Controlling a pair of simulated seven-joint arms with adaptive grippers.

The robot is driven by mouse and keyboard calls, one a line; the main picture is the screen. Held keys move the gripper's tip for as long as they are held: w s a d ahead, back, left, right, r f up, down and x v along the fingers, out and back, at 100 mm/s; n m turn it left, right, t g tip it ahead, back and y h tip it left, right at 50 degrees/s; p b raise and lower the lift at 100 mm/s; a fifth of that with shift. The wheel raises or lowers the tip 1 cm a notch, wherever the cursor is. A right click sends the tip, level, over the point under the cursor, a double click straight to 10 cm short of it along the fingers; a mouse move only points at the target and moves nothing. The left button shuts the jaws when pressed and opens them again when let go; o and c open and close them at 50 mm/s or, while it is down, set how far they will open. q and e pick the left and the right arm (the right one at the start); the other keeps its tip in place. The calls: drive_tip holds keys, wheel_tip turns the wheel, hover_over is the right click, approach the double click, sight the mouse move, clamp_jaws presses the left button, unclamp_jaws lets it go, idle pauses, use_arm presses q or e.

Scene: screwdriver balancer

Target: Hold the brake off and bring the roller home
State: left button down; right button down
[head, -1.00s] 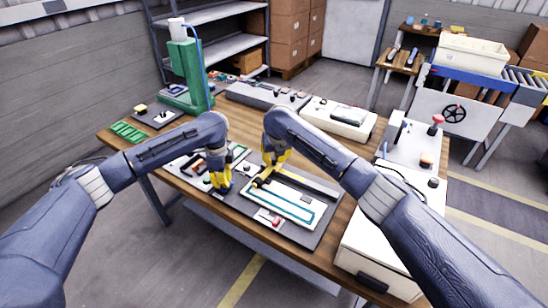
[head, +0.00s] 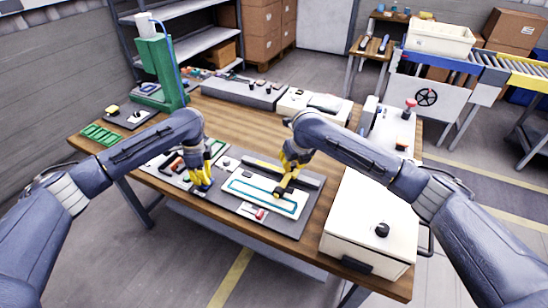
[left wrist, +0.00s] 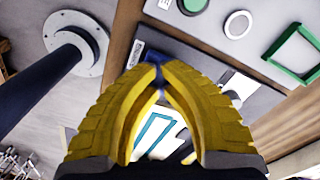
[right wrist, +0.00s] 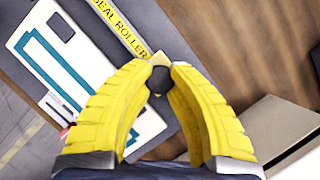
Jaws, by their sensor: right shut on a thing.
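My right gripper (head: 285,173) is shut on the roller's dark handle (right wrist: 159,79), whose end shows between the fingertips in the right wrist view. The yellow and black roller (head: 283,190) is at the right part of a white plate with a teal outline (head: 240,198); the plate also shows in the right wrist view (right wrist: 45,55). A yellow strip reading "SEAL ROLLER" (right wrist: 120,28) lies along the board. My left gripper (head: 203,182) points down at the board's left side, its fingertips together in the left wrist view (left wrist: 161,73). What they press on is hidden; I cannot identify the brake.
A small red control (head: 259,213) sits at the board's front edge. A white cabinet (head: 365,222) stands right of the board. A green press (head: 160,65) and green frames (head: 102,136) are at the left. Grey and white units line the table's back.

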use_arm(q)
drive_tip(key=shift+f, duration=0.1)
use_arm(e)
drive_tip(key=d, duration=0.2)
drive_tip(key=s+d, duration=0.1)
drive_tip(key=d, duration=0.1)
drive_tip(key=s+d, duration=0.1)
drive_tip(key=d, duration=0.2)
drive_tip(key=shift+s, duration=0.15)
use_arm(q)
drive_tip(key=shift+a, duration=0.1)
use_arm(e)
drive_tip(key=c, duration=1.2)
unclamp_jaws()
drive_tip(key=shift+f, duration=0.1)
drive_tip(key=shift+o, duration=0.6)
drive_tip(key=shift+s+a, duration=0.1)
drive_tip(key=shift+a, duration=0.05)
drive_tip(key=v, duration=1.2)
use_arm(q)
drive_tip(key=shift+r, duration=3.55)
